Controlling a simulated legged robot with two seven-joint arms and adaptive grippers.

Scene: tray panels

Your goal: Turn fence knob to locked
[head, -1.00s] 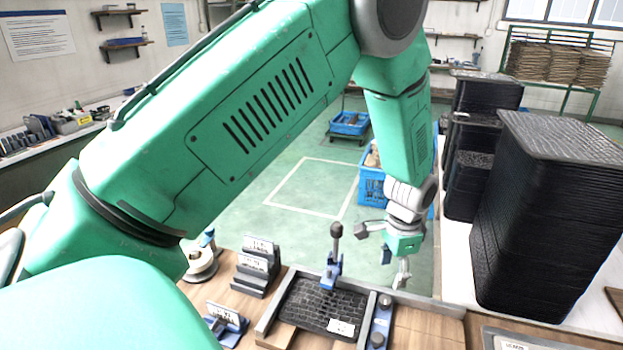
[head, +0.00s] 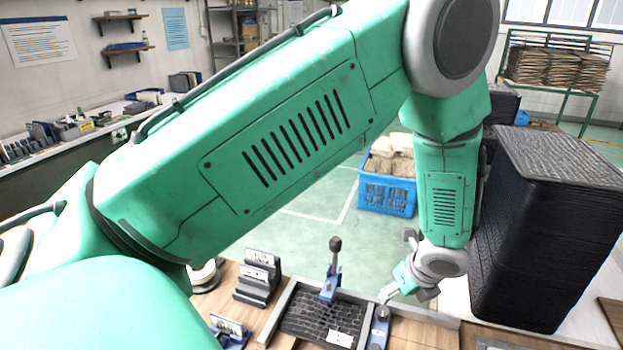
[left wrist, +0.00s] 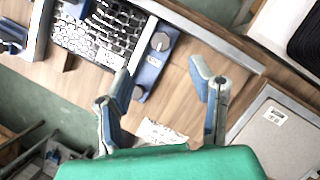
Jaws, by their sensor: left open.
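A narrow blue fence plate (head: 379,333) with dark round knobs stands along the right side of a black tray panel (head: 305,315). The far knob (head: 382,312) shows in the head view; in the left wrist view a knob (left wrist: 160,41) and a second one (left wrist: 137,92) sit on the blue plate (left wrist: 151,68). My left gripper (head: 405,290) is open and empty, just right of the plate and above the bench. In the left wrist view its fingers (left wrist: 163,88) are spread, the left one beside the nearer knob. Contact cannot be told. My right gripper is not in view.
A blue upright lever clamp (head: 331,285) rises behind the tray panel. Tall black tray stacks (head: 545,230) stand close to my arm on the right. Grey label holders (head: 258,277) stand at left. Bare wood (left wrist: 180,95) lies beneath my fingers.

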